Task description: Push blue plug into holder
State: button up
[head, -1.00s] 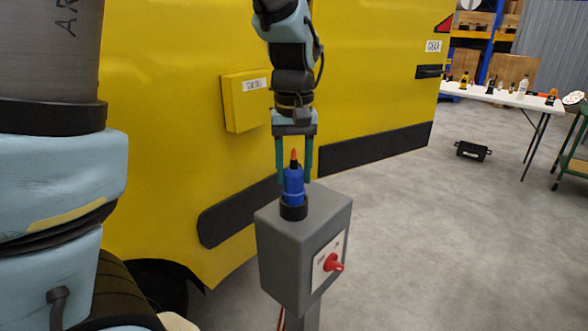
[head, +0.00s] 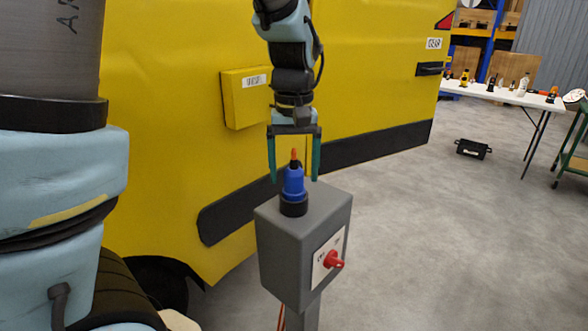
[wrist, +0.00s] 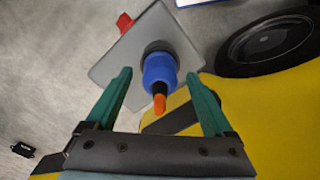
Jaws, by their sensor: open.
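The blue plug (head: 294,183) stands upright in the black round holder (head: 293,208) on top of a grey box (head: 290,255). A black neck and an orange tip stick up from the plug. My gripper (head: 295,178) is open above the box, with one teal finger on each side of the plug's upper part. In the wrist view the plug (wrist: 160,73) lies between and beyond the fingertips of my gripper (wrist: 163,82), with a gap on both sides. How deep the plug sits in the holder is hard to tell.
A red knob (head: 333,260) sticks out of the box's front face. A yellow vehicle (head: 160,130) with a small yellow box (head: 245,98) stands close behind. A white table (head: 505,95) with several items and a black case (head: 473,149) are at the right. The floor between is clear.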

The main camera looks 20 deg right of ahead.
notch_tip(320, 180, up, 11)
jog(key=b, duration=0.1)
jog(key=a+f+n, duration=0.1)
jog(key=a+f, duration=0.7)
jog(key=a, duration=0.4)
jog(key=w+a+f+n+t, duration=0.1)
jog(key=a+f, duration=0.8)
jog(key=a, duration=0.4)
jog(key=shift+w+a+t, duration=0.15)
jog(key=shift+w+t, duration=0.05)
jog(key=shift+t, duration=0.1)
jog(key=shift+c, duration=0.2)
